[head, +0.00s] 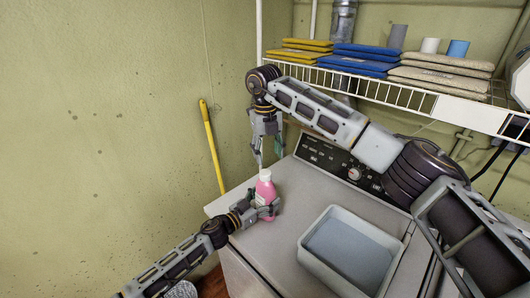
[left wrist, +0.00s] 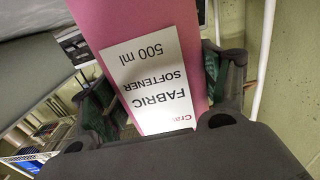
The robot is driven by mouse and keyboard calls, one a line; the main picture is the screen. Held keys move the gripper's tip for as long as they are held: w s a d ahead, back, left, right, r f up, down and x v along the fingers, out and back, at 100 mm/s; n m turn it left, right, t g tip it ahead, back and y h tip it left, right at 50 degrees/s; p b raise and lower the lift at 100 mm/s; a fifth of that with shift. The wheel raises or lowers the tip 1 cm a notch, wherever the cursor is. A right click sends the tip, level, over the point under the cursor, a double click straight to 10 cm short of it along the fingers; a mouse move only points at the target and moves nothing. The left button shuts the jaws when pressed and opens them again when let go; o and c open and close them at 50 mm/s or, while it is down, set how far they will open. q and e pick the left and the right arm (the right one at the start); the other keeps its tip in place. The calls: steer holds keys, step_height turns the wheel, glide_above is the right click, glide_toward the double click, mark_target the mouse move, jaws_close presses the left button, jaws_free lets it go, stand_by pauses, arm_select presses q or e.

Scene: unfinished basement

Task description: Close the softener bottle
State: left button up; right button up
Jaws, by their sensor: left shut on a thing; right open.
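The pink softener bottle (head: 265,189) stands upright on the left part of the pale machine top, with a pale top end. I cannot tell from here whether its cap is on. My left gripper (head: 268,209) is shut around the lower part of the bottle. In the left wrist view the bottle (left wrist: 125,20) fills the space between the fingers, its white "Fabric Softener 500 ml" label facing the camera upside down. My right gripper (head: 269,152) points down just above the bottle's top, open, with its fingers apart; I see nothing between them.
A grey bin (head: 307,257) sits on the machine top (head: 274,238) to the right of the bottle. The control panel (head: 338,165) rises behind. A wire shelf (head: 385,94) holds folded cloths and cups above. A yellow pole (head: 211,146) leans against the wall at left.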

mark_target(265, 172)
steer(key=n, duration=0.6)
steer(key=shift+s+a, duration=0.15)
steer(key=shift+a, duration=0.1)
steer(key=n, duration=0.5)
steer(key=shift+a+n+y, duration=0.15)
steer(key=shift+n+y, duration=0.15)
steer(key=n, duration=0.5)
steer(key=shift+a, duration=0.1)
steer(key=shift+n, duration=3)
steer(key=shift+f, duration=0.2)
steer(key=shift+f, duration=3.85)
steer(key=shift+c, duration=0.2)
